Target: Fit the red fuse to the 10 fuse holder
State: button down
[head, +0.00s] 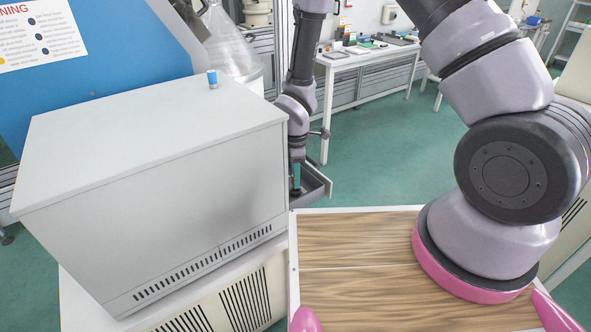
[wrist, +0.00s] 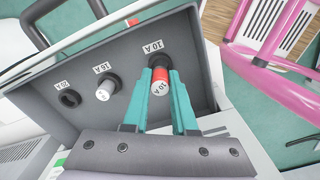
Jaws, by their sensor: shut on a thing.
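The red fuse (wrist: 161,76) has a white end marked 10 A and shows in the wrist view, right of the picture's middle. My gripper (wrist: 162,92) is shut on it, with one teal finger on each side. The fuse is in line with the black 10 A fuse holder (wrist: 158,60) on the grey panel, and its far end meets the holder's mouth. I cannot tell how deep it sits. In the head view my gripper (head: 296,178) points down beside the grey cabinet's right side, and the fuse cannot be made out there.
Left of it on the grey panel (wrist: 128,72) are a 16 A holder with a white-ended fuse (wrist: 103,93) and an empty-looking black holder (wrist: 69,98). The grey cabinet (head: 160,150) stands left of my arm. A wood-topped surface (head: 350,265) lies in front. A white table (head: 365,55) stands behind.

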jog(key=shift+f, duration=0.45)
jog(key=shift+f, duration=0.2)
jog(key=shift+f, duration=0.5)
jog(key=c, duration=0.6)
grip_release()
jog(key=shift+c, duration=0.2)
notch_tip(320, 180, up, 11)
jog(key=shift+f, duration=0.1)
